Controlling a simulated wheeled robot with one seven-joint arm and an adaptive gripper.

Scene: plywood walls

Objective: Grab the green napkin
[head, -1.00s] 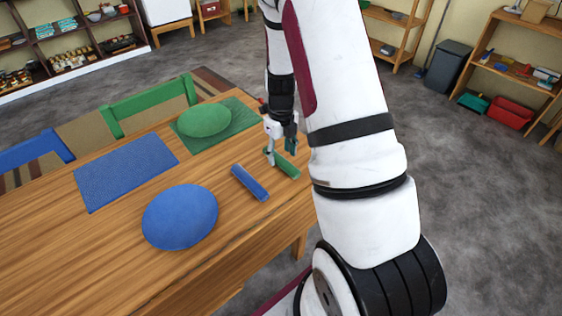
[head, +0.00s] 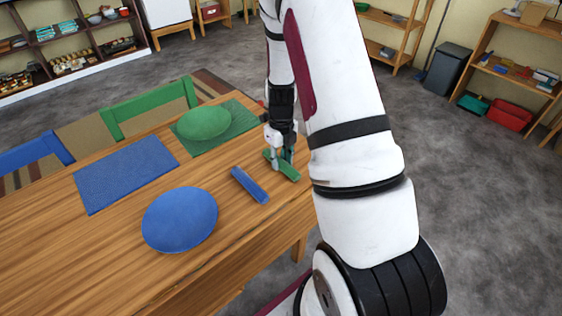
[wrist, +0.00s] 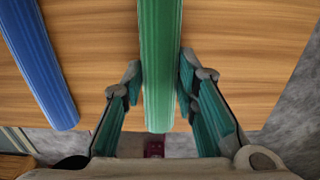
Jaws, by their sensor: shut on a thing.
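The green napkin (head: 287,170) is a long rolled strip near the right edge of the wooden table. In the wrist view the green napkin (wrist: 160,60) runs down between the two fingers. In the wrist view my gripper (wrist: 160,85) is shut on the napkin. I cannot tell whether the napkin is lifted off the table. My arm hides part of the table's right side.
A blue rolled napkin (head: 250,185) lies just left of the green one. A blue plate (head: 180,219), a blue mat (head: 126,174), and a green plate (head: 204,123) on a green mat (head: 240,117) share the table (head: 100,260). A green chair (head: 150,106) stands behind.

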